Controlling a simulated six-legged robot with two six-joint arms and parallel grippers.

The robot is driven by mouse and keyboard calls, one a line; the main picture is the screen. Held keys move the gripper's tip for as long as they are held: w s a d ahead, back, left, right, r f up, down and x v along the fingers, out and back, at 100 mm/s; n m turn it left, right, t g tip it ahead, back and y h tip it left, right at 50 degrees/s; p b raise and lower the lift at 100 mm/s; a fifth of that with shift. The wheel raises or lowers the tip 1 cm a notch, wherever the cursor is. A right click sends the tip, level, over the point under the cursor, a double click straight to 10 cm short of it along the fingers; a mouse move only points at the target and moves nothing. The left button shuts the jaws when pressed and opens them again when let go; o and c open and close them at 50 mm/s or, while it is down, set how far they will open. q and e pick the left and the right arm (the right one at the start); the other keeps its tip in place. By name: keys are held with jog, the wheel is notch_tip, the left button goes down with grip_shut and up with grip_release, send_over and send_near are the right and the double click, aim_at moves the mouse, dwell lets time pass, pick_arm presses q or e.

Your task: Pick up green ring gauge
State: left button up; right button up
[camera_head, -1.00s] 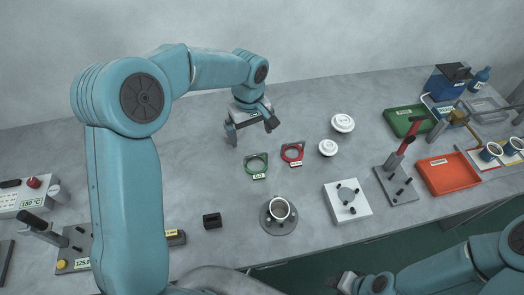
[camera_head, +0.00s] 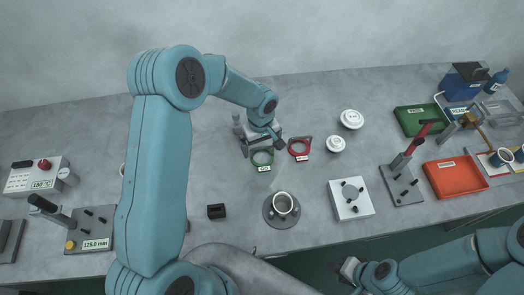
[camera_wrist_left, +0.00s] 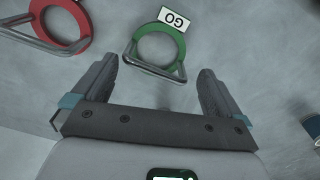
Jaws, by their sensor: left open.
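The green ring gauge (camera_head: 262,159) lies flat on the grey table, with a white GO label on its near side. In the left wrist view the green ring gauge (camera_wrist_left: 158,45) sits ahead of the fingertips, its metal handle towards the gripper. My left gripper (camera_head: 264,147) is open and empty, above the far side of the ring; in the wrist view its two fingers (camera_wrist_left: 157,75) are spread either side of the handle end. My right gripper (camera_head: 347,268) is at the bottom edge, small, its jaw state unclear.
A red ring gauge (camera_head: 299,148) lies close to the right of the green one. A cup on a round grey base (camera_head: 281,219) stands nearer, with a black block (camera_head: 216,211) to its left. White lids (camera_head: 336,144) lie further right.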

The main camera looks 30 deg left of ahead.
aim_at(262, 147)
pick_arm(q)
jog(key=f+p, duration=0.1)
jog(key=f, duration=0.3)
jog(key=shift+d, duration=0.2)
jog(key=shift+f, duration=0.25)
jog(key=shift+a+f, duration=0.1)
jog(key=shift+w, duration=0.15)
jog(key=shift+c, duration=1.2)
jog(key=c, duration=0.5)
jog(key=shift+c, duration=0.4)
